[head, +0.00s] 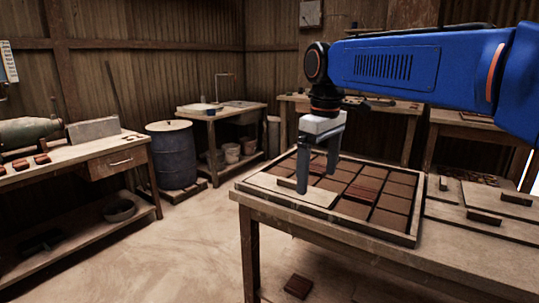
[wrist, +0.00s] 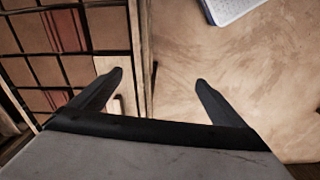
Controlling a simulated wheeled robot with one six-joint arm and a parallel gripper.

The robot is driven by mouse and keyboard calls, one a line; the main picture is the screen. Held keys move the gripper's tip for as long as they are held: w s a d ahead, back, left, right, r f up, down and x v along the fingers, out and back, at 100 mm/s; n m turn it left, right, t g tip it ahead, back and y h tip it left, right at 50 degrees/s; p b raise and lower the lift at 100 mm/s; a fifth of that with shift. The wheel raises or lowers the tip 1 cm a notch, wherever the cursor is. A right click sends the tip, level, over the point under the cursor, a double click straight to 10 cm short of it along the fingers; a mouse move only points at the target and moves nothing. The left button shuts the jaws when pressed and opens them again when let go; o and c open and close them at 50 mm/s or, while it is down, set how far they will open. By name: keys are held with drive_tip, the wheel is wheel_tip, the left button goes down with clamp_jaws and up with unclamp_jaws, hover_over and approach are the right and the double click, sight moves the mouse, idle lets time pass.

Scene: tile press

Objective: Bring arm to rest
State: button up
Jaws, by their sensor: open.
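My blue arm reaches in from the right in the head view and ends in my gripper (head: 317,181), which points down with its fingers apart. It hangs over the left part of a wooden tray (head: 340,220) of brown tiles (head: 356,209) on a workbench. Nothing shows between the fingers. A pale flat board (head: 318,197) lies at the tray's left corner, partly hidden behind the fingers. In the wrist view my gripper (wrist: 160,77) is also spread and empty. The tray's tiles (wrist: 33,71) fill the left there.
Pale boards with dark handles (head: 486,217) lie on the bench right of the tray. A blue drum (head: 173,155), a left bench (head: 90,160) and a back table (head: 222,113) stand along the walls. A loose tile (head: 298,286) lies on the floor. The left-middle floor is clear.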

drive_tip(key=s+d+f+m+t, duration=0.2)
drive_tip(key=s+d+f+m, duration=0.2)
drive_tip(key=s+d+f, duration=0.4)
drive_tip(key=s+d+f+m+t, duration=0.2)
drive_tip(key=s+d+f+m, duration=0.3)
drive_tip(key=s+d+f, duration=0.4)
drive_tip(key=s+f, duration=0.4)
drive_tip(key=s, duration=0.2)
drive_tip(key=shift+m, duration=0.3)
